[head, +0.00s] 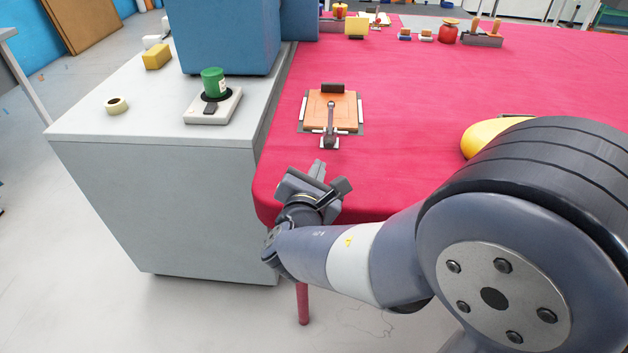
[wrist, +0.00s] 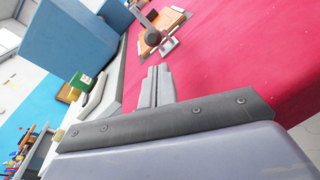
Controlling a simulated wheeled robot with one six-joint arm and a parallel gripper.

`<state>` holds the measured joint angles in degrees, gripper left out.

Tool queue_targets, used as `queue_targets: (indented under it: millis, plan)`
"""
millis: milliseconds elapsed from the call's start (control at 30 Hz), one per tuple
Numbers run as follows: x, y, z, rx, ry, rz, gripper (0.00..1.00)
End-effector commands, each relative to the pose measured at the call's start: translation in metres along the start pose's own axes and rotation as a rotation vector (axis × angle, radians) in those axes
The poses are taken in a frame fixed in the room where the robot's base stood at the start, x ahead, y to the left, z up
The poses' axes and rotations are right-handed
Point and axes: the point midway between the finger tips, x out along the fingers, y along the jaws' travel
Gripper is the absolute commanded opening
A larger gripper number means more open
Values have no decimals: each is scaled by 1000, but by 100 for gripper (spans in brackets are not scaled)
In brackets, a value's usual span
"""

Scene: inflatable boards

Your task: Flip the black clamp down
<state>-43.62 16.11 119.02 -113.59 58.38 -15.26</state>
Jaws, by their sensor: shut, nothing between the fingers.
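The black clamp (head: 331,127) is mounted at the near edge of an orange board (head: 317,113) on the red table. In the head view its dark lever and round knob reach over the board. In the wrist view the clamp's knob (wrist: 154,39) shows large in front of the orange board (wrist: 166,22). My gripper (head: 318,168) is at the near edge of the table, short of the clamp and apart from it. Its fingers (wrist: 157,74) are shut with nothing between them and point toward the clamp.
A grey cabinet (head: 160,180) stands left of the table, with a green cylinder (head: 214,82) on a white device, a tape roll (head: 117,105) and a large blue box (head: 226,35). A yellow object (head: 490,135) lies to the right. The red table (head: 400,100) around the board is clear.

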Motion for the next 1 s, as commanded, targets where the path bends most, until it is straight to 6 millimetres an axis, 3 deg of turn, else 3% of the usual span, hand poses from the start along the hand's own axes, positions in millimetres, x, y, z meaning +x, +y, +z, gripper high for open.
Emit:
queue_targets:
  millis: [100, 333, 1000]
  plan:
    - [21, -1, 0, 1, -2, -4, 0]
    - [43, 0, 0, 1, 0, -1, 0]
    - [46, 3, 6, -2, 21, -11, 0]
